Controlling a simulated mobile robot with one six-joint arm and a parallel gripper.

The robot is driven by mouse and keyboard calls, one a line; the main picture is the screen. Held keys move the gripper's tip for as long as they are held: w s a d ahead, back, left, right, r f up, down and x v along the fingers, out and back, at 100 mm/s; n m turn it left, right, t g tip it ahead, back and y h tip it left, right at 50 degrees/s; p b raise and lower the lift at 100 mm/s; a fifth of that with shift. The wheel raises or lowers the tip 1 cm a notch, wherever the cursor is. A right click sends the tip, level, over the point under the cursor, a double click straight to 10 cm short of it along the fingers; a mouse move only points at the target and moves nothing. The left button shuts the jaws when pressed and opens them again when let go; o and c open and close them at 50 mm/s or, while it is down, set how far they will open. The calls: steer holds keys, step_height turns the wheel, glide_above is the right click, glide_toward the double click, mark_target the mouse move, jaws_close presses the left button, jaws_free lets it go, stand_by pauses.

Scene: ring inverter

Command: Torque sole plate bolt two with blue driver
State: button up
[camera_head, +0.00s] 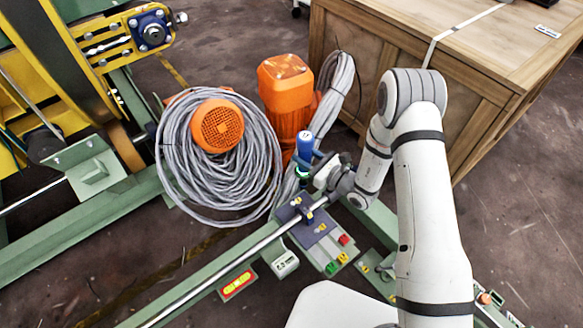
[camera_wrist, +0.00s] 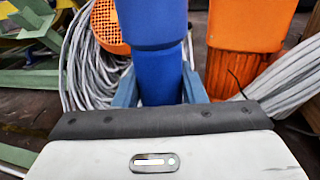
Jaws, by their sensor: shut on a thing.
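The blue driver (camera_head: 306,143) stands roughly upright in my gripper (camera_head: 312,168), beside the orange motor. In the wrist view the blue driver (camera_wrist: 155,60) fills the space between the two blue fingers of my gripper (camera_wrist: 160,92), which are shut on it. Its lower end is hidden behind the gripper body in the wrist view. In the head view a green glow shows low on the tool. A grey plate (camera_head: 316,252) with small red, green and yellow pieces lies on the green frame. I cannot tell which bolt is sole plate bolt two.
A coil of grey cable (camera_head: 175,150) surrounds an orange round-capped part (camera_head: 217,126). An orange motor (camera_head: 286,85) stands behind the driver. A wooden crate (camera_head: 480,75) fills the back right. A steel rod (camera_head: 215,270) runs along the green frame, near a red-and-yellow level (camera_head: 237,284).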

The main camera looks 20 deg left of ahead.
steer(key=shift+n+g, duration=0.5)
steer(key=shift+g, duration=0.3)
steer(key=s+a+f, duration=0.2)
steer(key=shift+s+a+f, duration=0.3)
steer(key=shift+a, duration=0.05)
steer(key=shift+d+b, duration=0.1)
steer(key=shift+b, duration=0.25)
step_height(320, 180, down, 6)
steer(key=b, duration=0.4)
steer(key=shift+b, duration=0.4)
steer(key=shift+s+d+f+b, duration=0.1)
steer(key=shift+s+f+b, duration=0.05)
steer(key=shift+f+b, duration=1.05)
stand_by(1.3)
steer(key=shift+f, duration=0.1)
steer(key=shift+r+p, duration=1.95)
steer(key=shift+r, duration=0.6)
